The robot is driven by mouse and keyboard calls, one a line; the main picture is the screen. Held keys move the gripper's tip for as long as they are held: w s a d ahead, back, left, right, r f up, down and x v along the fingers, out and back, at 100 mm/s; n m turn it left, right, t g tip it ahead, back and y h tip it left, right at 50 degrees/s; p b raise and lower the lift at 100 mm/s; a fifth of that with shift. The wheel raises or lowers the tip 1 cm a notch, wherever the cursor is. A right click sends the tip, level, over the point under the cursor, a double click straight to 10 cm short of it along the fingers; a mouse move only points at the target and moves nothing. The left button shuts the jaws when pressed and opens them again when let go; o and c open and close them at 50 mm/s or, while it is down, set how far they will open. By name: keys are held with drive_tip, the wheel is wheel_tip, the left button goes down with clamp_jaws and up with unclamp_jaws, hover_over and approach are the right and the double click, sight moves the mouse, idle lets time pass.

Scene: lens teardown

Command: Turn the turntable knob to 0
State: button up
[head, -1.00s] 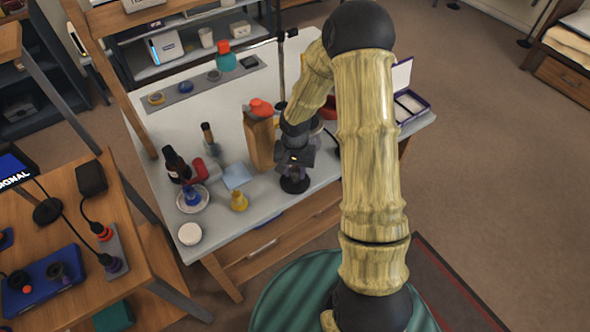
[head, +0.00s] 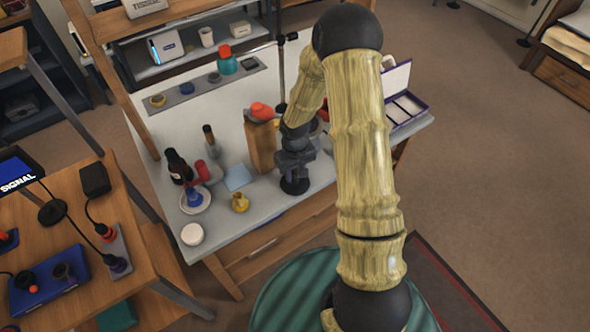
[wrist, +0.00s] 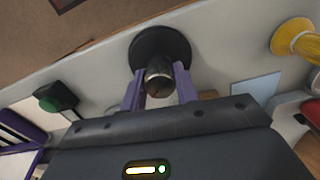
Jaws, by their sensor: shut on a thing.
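A black round base with a short dark, shiny-ended post (wrist: 160,84) stands upright on the grey bench. I take this post to be the knob, though no numbers or pointer can be read. In the wrist view, the purple fingers of my gripper (wrist: 159,92) are closed on the post, one on each side. The round black base (wrist: 160,45) shows beyond them. In the head view, my gripper (head: 295,165) is directly above the base (head: 294,187), and its fingers are hard to make out.
A tall wooden block with an orange top (head: 261,140) stands close to my gripper. A yellow piece (head: 240,202), a pale blue sheet (head: 238,177), a white round piece (head: 192,235) and a dark bottle (head: 178,166) are to the left. An open white-lined case (head: 405,106) lies right.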

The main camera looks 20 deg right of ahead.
sight(295, 171)
drive_tip(key=n+p, duration=0.1)
drive_tip(key=n, duration=0.4)
drive_tip(key=shift+r+n+p, duration=0.15)
drive_tip(key=shift+n+p, duration=0.15)
drive_tip(key=shift+p, duration=0.1)
drive_tip(key=shift+n+p, duration=0.75)
drive_tip(key=shift+n, duration=1.45)
drive_tip(key=o, duration=1)
drive_tip(key=shift+c, duration=0.2)
wheel_tip(295, 171, up, 17)
